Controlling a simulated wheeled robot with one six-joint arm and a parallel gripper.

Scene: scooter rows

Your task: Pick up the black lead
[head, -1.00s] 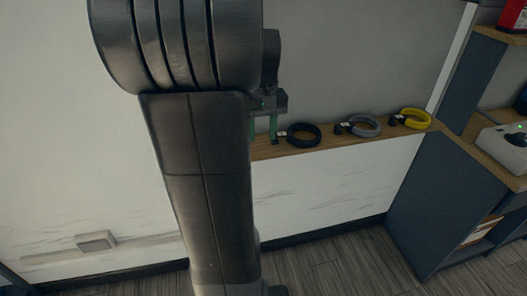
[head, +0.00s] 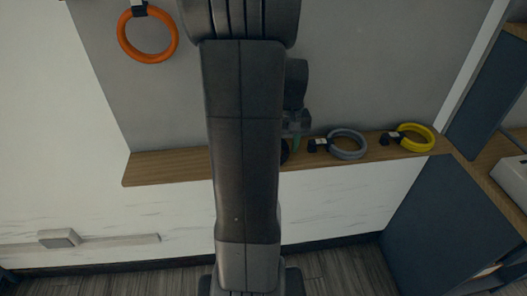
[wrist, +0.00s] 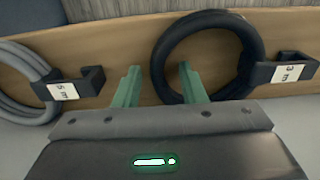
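The black lead (wrist: 254,42) is a coiled ring with a black plug end and a white label, lying on the wooden shelf in the wrist view. In the head view only a sliver of the black lead (head: 284,153) shows; my arm hides the rest. My gripper (wrist: 158,70) has two green fingers, apart with nothing clamped between them. In the wrist view the right finger overlaps the ring's opening, and the ring's left edge shows between the fingertips. I cannot tell whether they touch it. In the head view my gripper (head: 296,143) is low over the shelf.
A grey lead (head: 347,144) and a yellow lead (head: 416,136) lie to the right on the narrow wooden shelf (head: 175,166). An orange lead (head: 148,36) hangs on the grey panel at upper left. A dark cabinet (head: 435,205) stands at the right.

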